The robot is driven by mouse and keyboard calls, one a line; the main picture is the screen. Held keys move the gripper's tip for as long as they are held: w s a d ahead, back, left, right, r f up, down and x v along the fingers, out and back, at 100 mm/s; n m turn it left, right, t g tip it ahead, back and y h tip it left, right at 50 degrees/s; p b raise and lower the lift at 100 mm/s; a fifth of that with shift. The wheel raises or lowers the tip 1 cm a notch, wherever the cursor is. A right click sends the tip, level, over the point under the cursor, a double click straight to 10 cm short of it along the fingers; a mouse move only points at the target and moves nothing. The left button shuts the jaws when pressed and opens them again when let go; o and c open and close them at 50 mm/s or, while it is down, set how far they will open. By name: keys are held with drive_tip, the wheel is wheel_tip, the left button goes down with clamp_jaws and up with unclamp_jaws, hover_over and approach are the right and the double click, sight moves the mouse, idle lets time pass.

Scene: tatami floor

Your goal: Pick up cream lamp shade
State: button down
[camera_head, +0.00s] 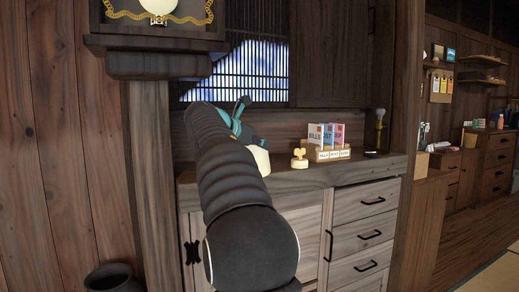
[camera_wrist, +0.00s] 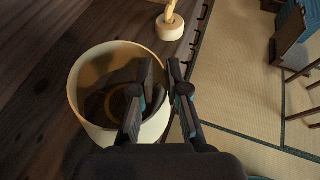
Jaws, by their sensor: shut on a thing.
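The cream lamp shade (camera_wrist: 75,95) is an open round shell at the left of the wrist view, its hollow inside facing the camera. My gripper (camera_wrist: 161,68) is shut on its right-hand wall, with one finger inside the shade and one outside. In the head view a small part of the cream lamp shade (camera_head: 258,160) shows at the cabinet top, mostly hidden behind my arm. I cannot tell whether it touches the cabinet top. The fingertips are hidden in the head view.
A cream-based yellow ornament (camera_head: 299,159) stands close to the shade on the wooden cabinet (camera_head: 385,166). A letter holder (camera_head: 333,154) with upright cards is further right. A slatted window (camera_head: 255,70) is behind. Tatami floor (camera_wrist: 235,100) lies beyond the cabinet edge.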

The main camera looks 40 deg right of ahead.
drive_tip(key=s+d+r, duration=0.5)
drive_tip(key=s+r, duration=0.5)
drive_tip(key=shift+s+d+r, duration=0.15)
drive_tip(key=shift+s+r, duration=0.1)
idle(0.3)
